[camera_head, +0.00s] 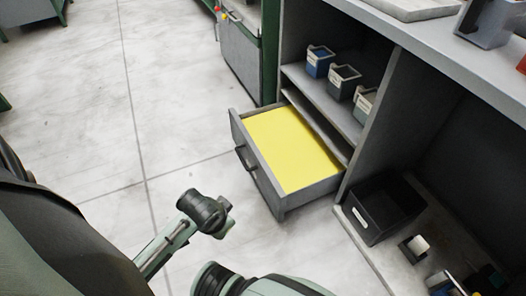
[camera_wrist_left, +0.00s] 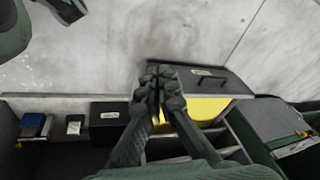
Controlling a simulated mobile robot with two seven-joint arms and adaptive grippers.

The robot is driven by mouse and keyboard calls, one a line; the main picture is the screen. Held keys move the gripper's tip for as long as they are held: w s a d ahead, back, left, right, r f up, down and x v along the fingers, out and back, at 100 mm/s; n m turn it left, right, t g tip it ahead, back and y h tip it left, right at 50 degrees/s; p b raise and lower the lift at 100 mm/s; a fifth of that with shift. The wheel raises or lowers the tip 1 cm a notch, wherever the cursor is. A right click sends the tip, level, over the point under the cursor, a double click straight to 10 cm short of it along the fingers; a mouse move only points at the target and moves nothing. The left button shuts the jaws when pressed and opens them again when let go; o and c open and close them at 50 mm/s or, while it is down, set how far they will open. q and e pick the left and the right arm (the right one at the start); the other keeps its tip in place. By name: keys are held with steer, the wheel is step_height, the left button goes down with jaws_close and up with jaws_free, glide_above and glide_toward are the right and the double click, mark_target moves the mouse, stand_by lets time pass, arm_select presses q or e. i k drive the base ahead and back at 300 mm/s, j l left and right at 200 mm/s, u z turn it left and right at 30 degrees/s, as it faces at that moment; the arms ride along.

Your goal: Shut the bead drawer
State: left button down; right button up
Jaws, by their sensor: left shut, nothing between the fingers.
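The bead drawer (camera_head: 285,197) stands pulled out of the grey bench in the head view. Its bottom inside is bright yellow, and its front has a dark handle (camera_head: 243,158). In the left wrist view the drawer front (camera_wrist_left: 222,84) shows upside down with the yellow inside below it. My left gripper (camera_wrist_left: 160,76) is shut and empty there, its fingers overlapping the drawer's left end in the picture. I cannot tell whether they touch it. In the head view my arm is left of and below the drawer; its fingers are not clear. My right gripper is not seen.
The shelf above the drawer holds several small bins (camera_head: 320,62). A black bin (camera_head: 381,208) sits on the low shelf right of the drawer. A grey cabinet (camera_head: 241,52) stands behind it. The pale floor (camera_head: 100,120) left of the drawer is clear.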

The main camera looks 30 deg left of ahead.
mark_target(291, 167)
steer(key=j+z, duration=0.1)
steer(key=j, duration=0.25)
steer(key=k+j+z, duration=0.15)
steer(key=j, duration=0.2)
steer(key=j+z, duration=0.1)
steer(key=j, duration=0.3)
steer(key=i+j, duration=0.25)
steer(key=j+z, duration=0.05)
steer(key=j, duration=0.05)
